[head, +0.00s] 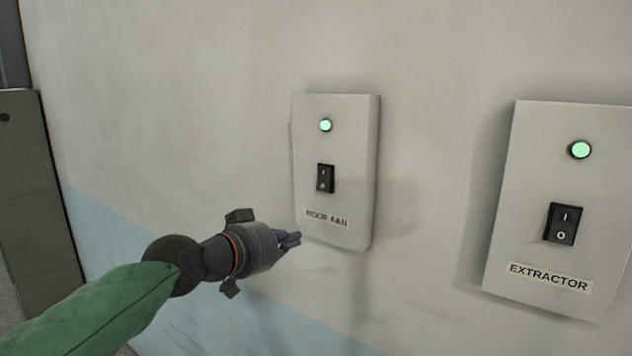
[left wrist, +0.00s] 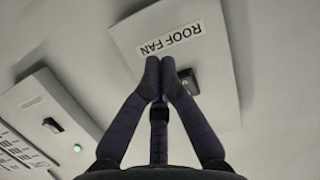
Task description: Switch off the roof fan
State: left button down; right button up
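The roof fan box (head: 350,160) is a pale wall box with a lit green lamp (head: 326,125), a black rocker switch (head: 325,178) marked I above O, and a ROOF FAN label (head: 326,218). Which side of the rocker is pressed in, I cannot tell. My left gripper (head: 292,240) is just below and left of the box in the head view. In the left wrist view, the box (left wrist: 207,50) appears upside down. There my left gripper (left wrist: 160,64) has its fingertips together with nothing between them, and the fingers partly cover the switch (left wrist: 187,82). My right gripper is not in view.
An extractor box (head: 610,190), labelled EXTRACTOR (head: 549,277), stands to the right with a lit green lamp (head: 579,149) and a black rocker switch (head: 562,223). Bare wall (head: 430,150) lies between the boxes. A grey panel (head: 25,180) stands at the far left.

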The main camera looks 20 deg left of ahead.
aim_at(324, 186)
pick_arm(q)
jog(key=s+a+r+t+p, duration=0.1)
jog(key=s+r, duration=0.4)
jog(key=r, duration=0.4)
jog(key=shift+a+r+m, duration=0.3)
jog(key=shift+r, duration=0.1)
jog(key=p+x, duration=0.1)
jog(key=x, duration=0.3)
jog(key=p+x, duration=0.1)
jog(key=x, duration=0.9)
jog(key=shift+d+r+p, duration=0.1)
jog(key=shift+r+p, duration=0.2)
jog(key=shift+p, duration=0.1)
